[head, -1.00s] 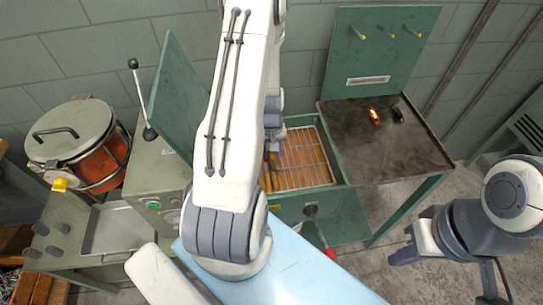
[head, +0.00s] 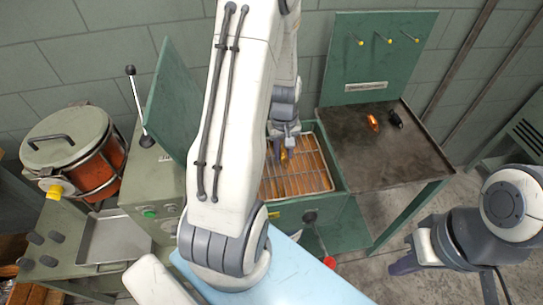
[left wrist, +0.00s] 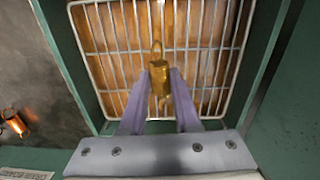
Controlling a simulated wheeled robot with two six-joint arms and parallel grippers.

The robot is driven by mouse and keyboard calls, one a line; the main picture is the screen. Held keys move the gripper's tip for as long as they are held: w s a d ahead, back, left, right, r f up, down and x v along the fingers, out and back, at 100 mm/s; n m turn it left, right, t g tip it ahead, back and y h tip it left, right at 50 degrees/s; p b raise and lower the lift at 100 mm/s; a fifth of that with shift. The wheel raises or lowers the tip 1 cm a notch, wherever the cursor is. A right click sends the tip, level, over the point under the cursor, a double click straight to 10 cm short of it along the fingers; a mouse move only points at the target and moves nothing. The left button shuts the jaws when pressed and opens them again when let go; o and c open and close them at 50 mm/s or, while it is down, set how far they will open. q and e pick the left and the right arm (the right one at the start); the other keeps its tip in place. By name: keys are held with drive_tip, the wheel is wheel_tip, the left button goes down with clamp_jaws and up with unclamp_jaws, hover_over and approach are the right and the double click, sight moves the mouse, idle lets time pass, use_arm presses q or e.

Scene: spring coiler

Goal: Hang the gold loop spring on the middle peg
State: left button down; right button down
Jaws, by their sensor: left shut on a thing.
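The gold loop spring (left wrist: 159,82) is between the purple fingertips of my left gripper (left wrist: 160,88), its loop pointing away from the palm. My left gripper also shows in the head view (head: 281,150), shut on the spring over the wire rack (head: 322,185) of the green oven box. The middle peg (head: 389,41) is on the green upright board, has a yellow tip and is bare. My right gripper (head: 405,266) is at the far lower right, away from the springs; its opening is unclear.
A copper spring (head: 373,123) and a black spring (head: 396,119) lie on the dark metal table (head: 430,165) below the board. The other pegs (head: 360,42) (head: 417,39) are bare. The open green lid (head: 170,108) stands left of my left forearm.

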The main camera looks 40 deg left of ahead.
use_arm(q)
drive_tip(key=w+d+r, duration=0.1)
drive_tip(key=d+r, duration=0.3)
drive_tip(key=d, duration=0.3)
wheel_tip(320, 180, up, 12)
drive_tip(key=p, duration=1)
drive_tip(key=shift+w+r, duration=0.15)
drive_tip(key=shift+r, duration=0.1)
drive_tip(key=shift+d, duration=0.1)
